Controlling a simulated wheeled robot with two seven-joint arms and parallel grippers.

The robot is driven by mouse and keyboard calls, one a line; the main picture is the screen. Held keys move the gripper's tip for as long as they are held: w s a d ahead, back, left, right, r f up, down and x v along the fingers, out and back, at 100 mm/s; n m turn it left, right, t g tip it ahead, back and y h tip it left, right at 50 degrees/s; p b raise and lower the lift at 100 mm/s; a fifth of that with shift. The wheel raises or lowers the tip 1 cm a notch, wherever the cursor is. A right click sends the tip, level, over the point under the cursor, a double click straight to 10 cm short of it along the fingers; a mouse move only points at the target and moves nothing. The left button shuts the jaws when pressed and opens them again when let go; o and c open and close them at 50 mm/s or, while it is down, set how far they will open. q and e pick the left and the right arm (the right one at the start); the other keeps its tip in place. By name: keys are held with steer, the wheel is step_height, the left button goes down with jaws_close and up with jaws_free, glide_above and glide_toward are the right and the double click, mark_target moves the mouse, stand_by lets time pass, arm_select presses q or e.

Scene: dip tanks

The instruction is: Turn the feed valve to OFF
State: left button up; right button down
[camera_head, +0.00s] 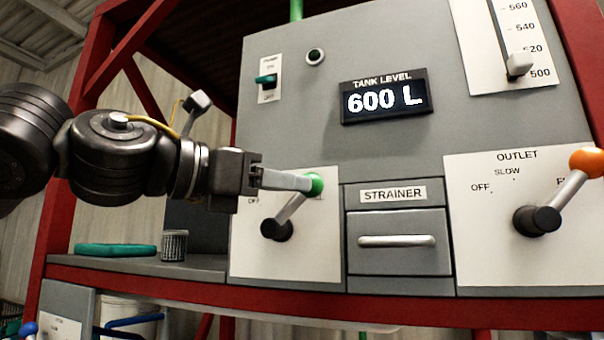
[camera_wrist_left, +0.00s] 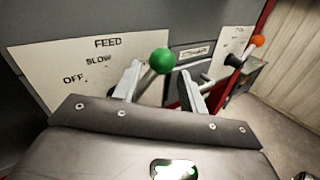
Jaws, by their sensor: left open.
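The feed valve is a grey lever with a green ball knob (camera_head: 316,185) on a dark hub (camera_head: 277,229), on a white plate (camera_head: 248,262). Its lever leans up and to the right, away from the OFF mark at the plate's left. My left gripper (camera_head: 305,182) reaches in from the left, with its fingers at the knob. In the left wrist view the green knob (camera_wrist_left: 161,61) shows between the two open fingers, nearer the left one; I cannot tell whether they touch. The plate there reads FEED, SLOW and OFF. My right gripper is not in view.
The outlet valve (camera_head: 538,220) with an orange knob is at the right. A strainer drawer (camera_head: 398,258) sits between the valves. The display (camera_head: 385,97) reads 600 L. A green switch (camera_head: 266,80) is above. A mesh cup (camera_head: 174,246) and teal tray (camera_head: 115,250) lie on the left ledge.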

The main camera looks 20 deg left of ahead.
arm_select(q)
steer(key=p+x, duration=0.1)
steer(key=x, duration=0.2)
steer(key=shift+w+d, duration=0.2)
steer(key=shift+d, duration=0.1)
jaws_close()
